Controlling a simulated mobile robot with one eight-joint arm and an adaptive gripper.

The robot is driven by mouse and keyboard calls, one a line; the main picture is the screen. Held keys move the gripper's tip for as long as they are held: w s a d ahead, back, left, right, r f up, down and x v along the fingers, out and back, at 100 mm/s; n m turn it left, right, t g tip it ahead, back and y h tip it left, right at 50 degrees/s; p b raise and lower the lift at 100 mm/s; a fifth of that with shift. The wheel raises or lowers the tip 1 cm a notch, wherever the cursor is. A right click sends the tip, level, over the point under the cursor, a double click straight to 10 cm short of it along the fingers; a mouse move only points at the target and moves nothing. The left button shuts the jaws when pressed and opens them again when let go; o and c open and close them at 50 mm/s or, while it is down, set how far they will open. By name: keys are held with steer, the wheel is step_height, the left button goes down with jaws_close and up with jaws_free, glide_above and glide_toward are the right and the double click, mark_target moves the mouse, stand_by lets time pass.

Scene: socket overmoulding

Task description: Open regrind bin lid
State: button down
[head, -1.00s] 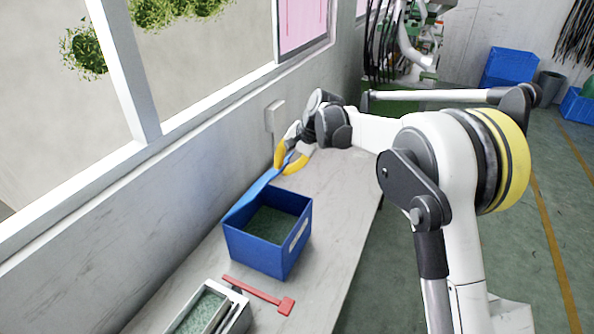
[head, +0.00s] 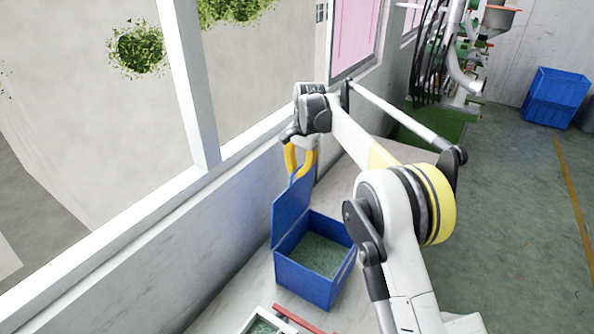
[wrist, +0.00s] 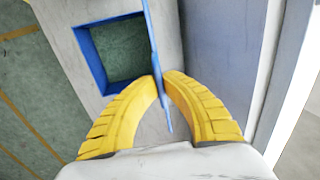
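The blue regrind bin (head: 300,285) stands on the bench by the wall, its top uncovered, with green granules (head: 318,254) inside. Its blue lid (head: 291,212) stands up steeply along the bin's wall side. My gripper (head: 299,174) is at the lid's top edge, with its yellow fingers closed around it. In the wrist view the lid (wrist: 158,62) shows edge-on as a thin blue strip between the two yellow fingertips (wrist: 164,79). The square bin opening (wrist: 118,47) lies to the left of the lid there.
A red tool (head: 298,319) and a metal tray (head: 247,326) lie at the near end of the bench. The wall and window frame (head: 190,85) are close behind the lid. A blue crate (head: 555,100) stands on the floor at the far right.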

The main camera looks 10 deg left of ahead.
stand_by(0.4)
steer(key=c, duration=1.6)
jaws_free()
steer(key=shift+o, duration=0.2)
step_height(320, 180, up, 12)
steer(key=d, duration=0.1)
steer(key=shift+s+d, duration=0.25)
steer(key=shift+d, duration=0.1)
